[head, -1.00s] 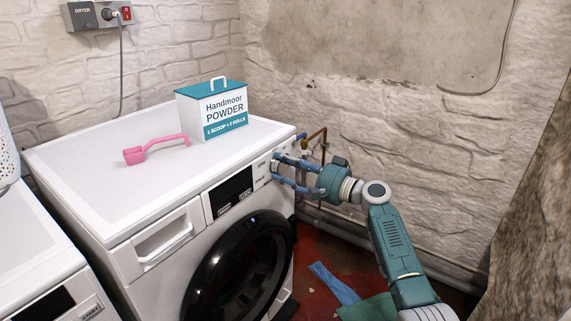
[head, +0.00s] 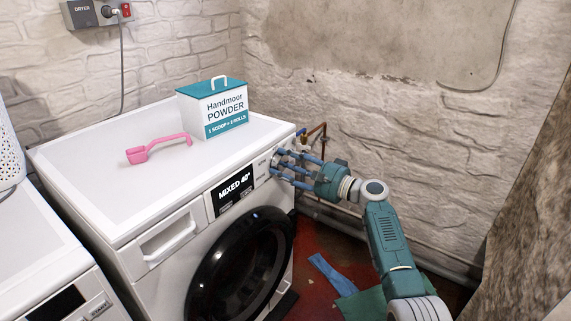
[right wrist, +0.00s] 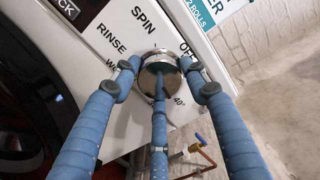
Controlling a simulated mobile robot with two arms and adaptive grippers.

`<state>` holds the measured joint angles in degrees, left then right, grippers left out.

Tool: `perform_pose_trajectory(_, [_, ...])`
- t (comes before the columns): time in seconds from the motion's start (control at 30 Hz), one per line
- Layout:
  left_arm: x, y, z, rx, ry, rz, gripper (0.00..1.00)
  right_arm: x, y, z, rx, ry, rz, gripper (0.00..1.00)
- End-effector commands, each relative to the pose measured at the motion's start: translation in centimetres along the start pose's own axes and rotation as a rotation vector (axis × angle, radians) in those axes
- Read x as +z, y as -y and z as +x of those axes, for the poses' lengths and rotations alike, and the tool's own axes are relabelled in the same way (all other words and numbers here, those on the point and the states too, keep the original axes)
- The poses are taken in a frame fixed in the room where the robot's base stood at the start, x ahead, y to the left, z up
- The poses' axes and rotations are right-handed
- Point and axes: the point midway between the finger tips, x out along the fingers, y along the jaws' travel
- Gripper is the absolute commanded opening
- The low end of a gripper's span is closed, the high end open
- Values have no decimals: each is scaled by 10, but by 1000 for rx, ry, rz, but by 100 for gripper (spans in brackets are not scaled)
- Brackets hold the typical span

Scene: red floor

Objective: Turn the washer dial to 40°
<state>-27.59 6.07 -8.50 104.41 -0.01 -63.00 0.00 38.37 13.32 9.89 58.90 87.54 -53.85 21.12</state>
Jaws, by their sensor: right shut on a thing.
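The white washer (head: 110,205) stands with its top and front in the head view. Its display (head: 236,186) reads "MIXED 40°". The metal dial (right wrist: 150,84) shows in the right wrist view, with SPIN, RINSE and 40° printed around it. My right gripper (head: 285,166) is at the panel's right end, its blue fingers shut around the dial. In the right wrist view, the fingers also partly cover the dial and some labels. My left gripper is not in view.
A powder box (head: 213,108) and a pink scoop (head: 158,148) sit on the washer top. Copper pipes (head: 314,137) run by the wall behind my right gripper. A blue cloth (head: 335,278) lies on the red floor. Another white machine (head: 40,255) stands at the left.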

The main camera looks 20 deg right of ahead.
Motion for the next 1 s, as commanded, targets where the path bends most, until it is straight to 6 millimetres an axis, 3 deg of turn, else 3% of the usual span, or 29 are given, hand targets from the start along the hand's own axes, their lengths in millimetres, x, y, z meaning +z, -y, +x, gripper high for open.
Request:
perform_pose_trajectory(0.3, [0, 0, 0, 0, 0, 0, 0, 0, -2, 0, 3, 0, 2, 18])
perform_pose_trajectory(0.33, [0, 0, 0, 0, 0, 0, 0, 0, -2, 0, 3, 0, 2, 50])
perform_pose_trajectory(0.4, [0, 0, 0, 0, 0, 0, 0, 0, -2, 0, 3, 0, 1, 64])
perform_pose_trajectory(0.77, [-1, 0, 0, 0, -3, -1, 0, 0, -1, -4, 1, -1, 0, 64])
perform_pose_trajectory(1.0, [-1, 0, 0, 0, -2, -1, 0, -1, -3, -43, 4, -3, -2, 64])
